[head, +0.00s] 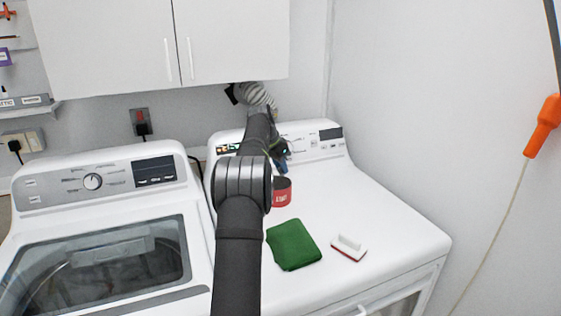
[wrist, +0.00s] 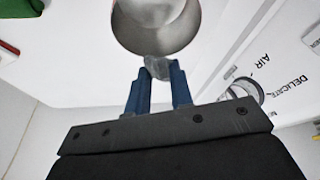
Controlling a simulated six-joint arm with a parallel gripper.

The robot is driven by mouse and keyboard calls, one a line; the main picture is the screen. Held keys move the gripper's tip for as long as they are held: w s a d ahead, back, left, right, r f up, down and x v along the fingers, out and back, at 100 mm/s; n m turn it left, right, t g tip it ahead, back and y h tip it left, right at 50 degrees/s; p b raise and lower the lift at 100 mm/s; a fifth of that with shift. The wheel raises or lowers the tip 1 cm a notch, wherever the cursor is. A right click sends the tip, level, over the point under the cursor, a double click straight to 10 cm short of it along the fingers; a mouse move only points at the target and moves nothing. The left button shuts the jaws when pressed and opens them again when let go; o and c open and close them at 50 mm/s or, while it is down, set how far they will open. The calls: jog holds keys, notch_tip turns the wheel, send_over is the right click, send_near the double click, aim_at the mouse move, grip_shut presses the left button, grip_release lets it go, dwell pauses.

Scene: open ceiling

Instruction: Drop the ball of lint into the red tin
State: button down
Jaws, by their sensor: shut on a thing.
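The red tin (head: 282,192) stands on the white dryer top, partly behind my arm in the head view. In the wrist view, the open tin (wrist: 150,38) shows its grey inside at the top middle. My gripper (wrist: 158,72) has blue fingers shut on a small grey ball of lint (wrist: 158,67). The lint appears at the tin's near rim in the wrist view; I cannot tell its height above it. In the head view my gripper (head: 281,155) is just behind the tin, mostly hidden by my arm.
A folded green cloth (head: 293,245) and a white brush with a red edge (head: 349,247) lie on the dryer top (head: 385,225). The dryer's control panel (head: 318,143) rises behind the tin. A washer (head: 100,220) stands to the left. White cabinets (head: 230,40) hang above.

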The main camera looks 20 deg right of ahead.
aim_at(279, 170)
jog(key=shift+f, duration=1.7)
jog(key=c, duration=1.2)
grip_release()
jog(key=v, duration=1.7)
jog(key=shift+s+a+r, duration=0.1)
jog(key=shift+r, duration=0.1)
jog(key=x, duration=1.6)
jog(key=shift+w+d+f, duration=0.2)
jog(key=shift+d, duration=0.1)
jog(key=shift+r, duration=0.7)
